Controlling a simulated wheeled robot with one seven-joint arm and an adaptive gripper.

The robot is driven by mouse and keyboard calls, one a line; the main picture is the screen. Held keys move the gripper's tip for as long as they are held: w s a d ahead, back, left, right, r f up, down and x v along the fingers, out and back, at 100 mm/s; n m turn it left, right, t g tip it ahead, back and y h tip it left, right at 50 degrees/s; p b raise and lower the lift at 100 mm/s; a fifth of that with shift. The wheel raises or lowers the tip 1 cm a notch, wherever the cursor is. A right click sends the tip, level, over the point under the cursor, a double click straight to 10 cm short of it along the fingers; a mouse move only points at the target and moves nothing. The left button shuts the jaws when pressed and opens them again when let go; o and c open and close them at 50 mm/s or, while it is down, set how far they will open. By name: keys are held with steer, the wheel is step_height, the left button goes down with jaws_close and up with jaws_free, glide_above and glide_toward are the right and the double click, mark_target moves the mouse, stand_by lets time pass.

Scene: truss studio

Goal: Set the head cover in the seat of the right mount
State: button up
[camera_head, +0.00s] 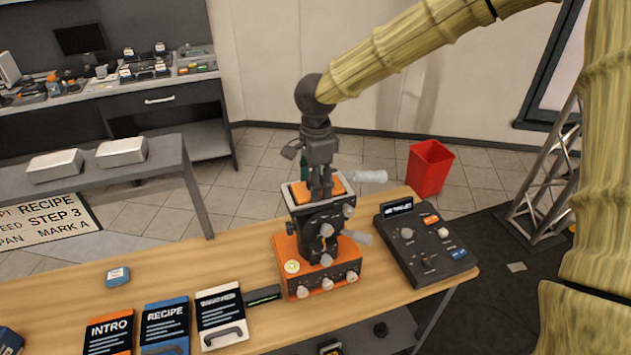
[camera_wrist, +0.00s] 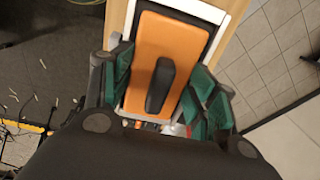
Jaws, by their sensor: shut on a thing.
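The head cover (camera_wrist: 146,55) appears to be the orange panel with a raised black grip in the middle; it also shows in the head view (camera_head: 300,194). My gripper (camera_head: 321,194) points down over it and is shut on it; in the wrist view the green finger pads (camera_wrist: 122,70) flank the panel. A pale frame (camera_head: 291,205) surrounds the panel, on top of a dark stand with an orange base (camera_head: 283,250), which seems to be the right mount. Whether the panel rests fully in the seat cannot be told, as my gripper hides the contact.
A black control box (camera_head: 428,240) stands close to the right of the mount. Several labelled cards, such as the blue one (camera_head: 165,321), lie at the table's front left. A red bin (camera_head: 429,168) stands behind on the floor.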

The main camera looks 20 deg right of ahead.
steer(key=shift+f, duration=0.15)
steer(key=o, duration=1.1)
